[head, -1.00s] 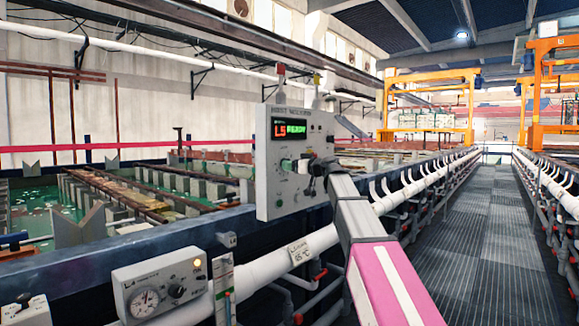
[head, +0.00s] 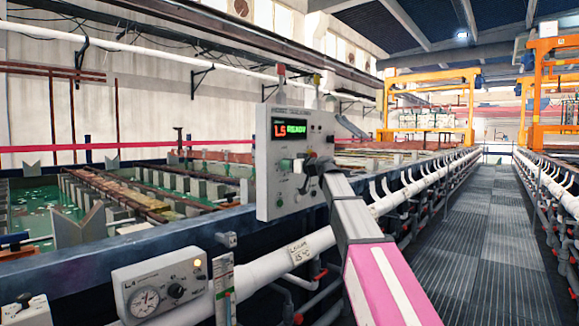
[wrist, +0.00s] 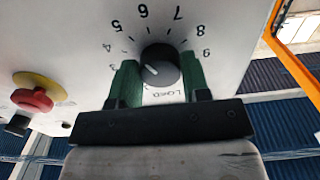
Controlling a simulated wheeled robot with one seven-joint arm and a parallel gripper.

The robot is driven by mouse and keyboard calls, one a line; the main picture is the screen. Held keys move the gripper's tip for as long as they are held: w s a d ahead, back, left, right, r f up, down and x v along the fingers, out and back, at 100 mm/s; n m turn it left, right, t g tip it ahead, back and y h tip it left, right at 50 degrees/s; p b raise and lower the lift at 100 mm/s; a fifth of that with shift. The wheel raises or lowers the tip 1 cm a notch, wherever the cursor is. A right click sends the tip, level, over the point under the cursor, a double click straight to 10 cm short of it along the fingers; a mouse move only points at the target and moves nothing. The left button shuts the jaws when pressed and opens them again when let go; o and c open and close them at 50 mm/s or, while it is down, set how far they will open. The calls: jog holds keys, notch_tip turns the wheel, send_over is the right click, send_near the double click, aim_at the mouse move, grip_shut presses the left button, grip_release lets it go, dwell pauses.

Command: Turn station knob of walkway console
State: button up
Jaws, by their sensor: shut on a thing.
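The station knob (wrist: 160,66) is round and dark, inside a printed arc of numbers in the wrist view. A short white mark shows near the left of its face. My gripper (wrist: 158,80) has its green fingers on both sides of the knob and is shut on it. In the head view my gripper (head: 304,170) is at the console front and hides the knob.
A red push button (wrist: 33,100) on a yellow ring sits left of the knob in the wrist view. A smaller gauge box (head: 160,285) stands at front left. A white pipe (head: 270,268) runs below the console. The grated walkway (head: 480,240) on the right is clear.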

jog(key=shift+m, duration=0.3)
jog(key=m, duration=2.3)
jog(key=shift+s+r, duration=0.1)
dwell(0.4)
jog(key=o, duration=0.9)
jog(key=v, duration=1)
jog(key=shift+s+d, duration=0.25)
jog(key=shift+d, duration=0.05)
